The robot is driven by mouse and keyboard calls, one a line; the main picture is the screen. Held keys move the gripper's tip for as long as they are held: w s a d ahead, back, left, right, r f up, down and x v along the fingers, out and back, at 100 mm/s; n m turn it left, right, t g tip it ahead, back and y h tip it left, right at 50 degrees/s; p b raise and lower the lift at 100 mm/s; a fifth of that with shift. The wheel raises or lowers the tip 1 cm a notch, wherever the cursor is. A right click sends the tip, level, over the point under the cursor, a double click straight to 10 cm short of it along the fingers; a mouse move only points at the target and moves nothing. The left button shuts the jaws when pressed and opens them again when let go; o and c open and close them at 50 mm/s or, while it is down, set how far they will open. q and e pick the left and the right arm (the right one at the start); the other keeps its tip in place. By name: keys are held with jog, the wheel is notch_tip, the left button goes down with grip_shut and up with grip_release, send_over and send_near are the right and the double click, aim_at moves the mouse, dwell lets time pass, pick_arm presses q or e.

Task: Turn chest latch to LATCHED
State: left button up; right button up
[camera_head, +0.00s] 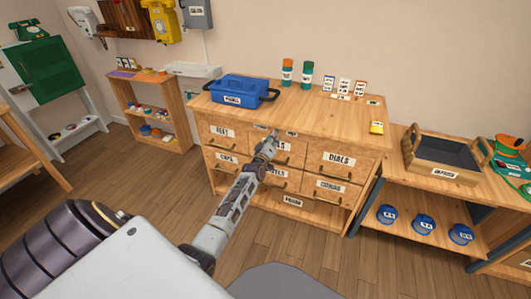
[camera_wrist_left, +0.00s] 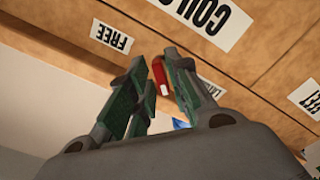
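The wooden chest of drawers (camera_head: 318,173) stands against the wall, with labelled drawers. The latch (camera_wrist_left: 159,76) shows in the left wrist view as a small red piece with a pale mark, on the chest's front edge. A FREE label (camera_wrist_left: 112,37) is on one side of it and a partly hidden LATCHED label (camera_wrist_left: 210,88) on the other. My left gripper (camera_wrist_left: 155,62) is open, its green-padded fingers on either side of the red piece; contact cannot be told. In the head view my left gripper (camera_head: 268,147) covers the latch area. My right gripper is out of view.
A blue toolbox (camera_head: 238,91) sits on the chest's left top, with green and orange cylinders (camera_head: 307,74) and small cards (camera_head: 344,87) behind. A bench with a dark tray (camera_head: 446,158) stands right. The floor before the chest is clear.

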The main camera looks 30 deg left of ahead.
pick_arm(q)
jog(key=v, duration=0.9)
jog(key=shift+s, duration=0.35)
jog(key=shift+d, duration=0.15)
dwell(0.5)
